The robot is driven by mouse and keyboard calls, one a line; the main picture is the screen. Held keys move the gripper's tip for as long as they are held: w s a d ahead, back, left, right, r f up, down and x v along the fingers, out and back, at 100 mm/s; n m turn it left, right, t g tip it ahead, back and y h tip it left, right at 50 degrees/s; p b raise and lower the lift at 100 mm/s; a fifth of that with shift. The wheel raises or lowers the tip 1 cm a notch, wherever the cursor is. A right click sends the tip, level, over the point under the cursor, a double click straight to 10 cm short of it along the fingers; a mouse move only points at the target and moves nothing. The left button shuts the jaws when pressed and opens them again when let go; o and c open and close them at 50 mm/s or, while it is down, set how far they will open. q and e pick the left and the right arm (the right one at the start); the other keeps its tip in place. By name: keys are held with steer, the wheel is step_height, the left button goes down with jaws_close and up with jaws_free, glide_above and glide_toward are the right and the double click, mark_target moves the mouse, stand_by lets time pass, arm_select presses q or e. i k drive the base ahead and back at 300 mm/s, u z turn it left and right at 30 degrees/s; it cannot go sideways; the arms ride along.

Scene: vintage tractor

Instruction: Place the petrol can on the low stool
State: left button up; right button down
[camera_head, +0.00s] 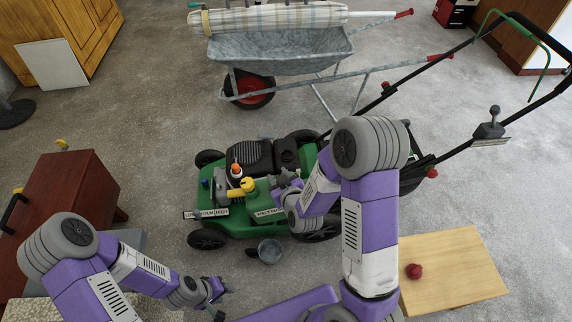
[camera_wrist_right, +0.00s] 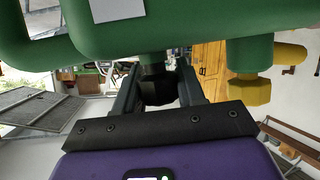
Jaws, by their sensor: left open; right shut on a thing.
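The green petrol can (camera_head: 263,199) with a yellow cap and a pale "PETROL" label is in front of the green mower in the head view. My right gripper (camera_head: 284,184) is shut on it at its right side. In the right wrist view the can's green body (camera_wrist_right: 190,32) fills the top, and the fingers (camera_wrist_right: 157,88) close around a dark part below it. Whether the can touches the mower is unclear. A low wooden stool (camera_head: 460,265) stands at the lower right, partly hidden by my right arm. My left gripper (camera_head: 220,296) is open and empty at the lower left.
A red knob-like object (camera_head: 413,271) lies on the stool's left part; the rest of its visible top is bare. A wheelbarrow (camera_head: 280,52) stands behind. A red cabinet (camera_head: 75,195) is left.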

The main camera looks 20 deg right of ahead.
mark_target(459, 266)
steer(key=k, duration=0.6)
steer(key=z, duration=0.75)
steer(key=i, duration=0.6)
steer(key=z, duration=1.35)
steer(key=i, duration=0.6)
steer(key=z, duration=0.65)
